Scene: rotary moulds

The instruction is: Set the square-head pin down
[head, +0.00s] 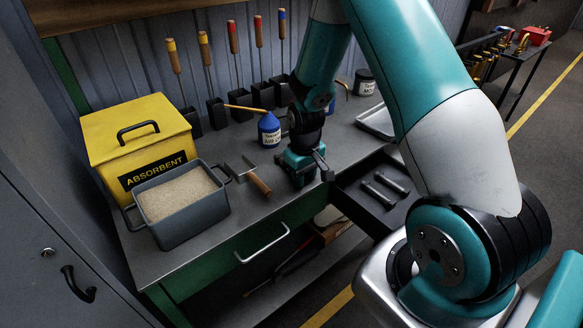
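My gripper (310,175) hangs over the front right part of the grey workbench (230,235), beside the open drawer. It is small in the head view, and its own body and wrist cover much of the space between its fingers. I cannot tell whether it is open or shut, or whether it holds a pin. Two grey rod-like pieces, a left one (378,195) and a right one (392,183), lie side by side in the dark open drawer (352,197). Their heads are too small to tell whether either is square.
A grey sand bin (182,235), a yellow absorbent box (137,143), a trowel (257,182) and a blue bottle (269,131) stand or lie left of my gripper. Handled tools stand in black holders behind. A shallow metal tray (376,122) is at the right.

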